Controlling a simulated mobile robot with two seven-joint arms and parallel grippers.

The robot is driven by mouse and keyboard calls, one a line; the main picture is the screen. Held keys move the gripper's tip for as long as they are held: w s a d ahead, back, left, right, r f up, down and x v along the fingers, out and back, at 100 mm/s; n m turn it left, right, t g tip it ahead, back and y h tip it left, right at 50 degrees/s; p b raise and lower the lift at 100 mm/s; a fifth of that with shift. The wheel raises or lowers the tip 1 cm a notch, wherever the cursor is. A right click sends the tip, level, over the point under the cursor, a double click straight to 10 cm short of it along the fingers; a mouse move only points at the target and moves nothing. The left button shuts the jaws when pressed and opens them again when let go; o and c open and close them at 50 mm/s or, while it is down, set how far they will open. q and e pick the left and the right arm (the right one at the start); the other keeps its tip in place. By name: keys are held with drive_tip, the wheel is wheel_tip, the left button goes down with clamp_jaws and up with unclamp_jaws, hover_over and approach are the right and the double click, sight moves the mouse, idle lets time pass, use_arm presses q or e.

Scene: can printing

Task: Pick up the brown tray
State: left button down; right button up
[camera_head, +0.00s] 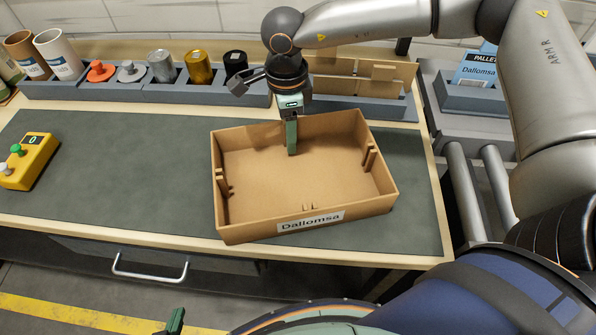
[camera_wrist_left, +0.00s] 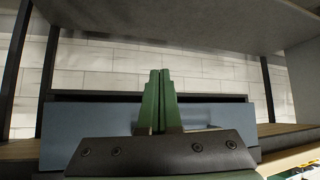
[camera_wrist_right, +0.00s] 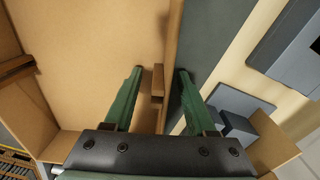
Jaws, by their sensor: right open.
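The brown tray (camera_head: 300,170) is an open, shallow box labelled "Dallomsa" on its front wall. It sits slightly turned on the grey mat, and its inside looks empty. My right gripper (camera_head: 291,135) points down at the tray's back wall. In the right wrist view its open fingers (camera_wrist_right: 160,73) straddle the tray wall (camera_wrist_right: 174,40), one inside and one outside, with a gap to the wall. My left gripper (camera_head: 175,322) shows only as a green tip at the bottom edge of the head view. In the left wrist view its fingers (camera_wrist_left: 158,100) are together with nothing between them.
A yellow button box (camera_head: 30,160) stands at the left. Rollers (camera_head: 470,190) lie right of the bench. The mat (camera_head: 120,175) left of the tray is clear.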

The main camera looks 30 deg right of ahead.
clamp_jaws()
idle(0.3)
drive_tip(key=shift+r, duration=0.1)
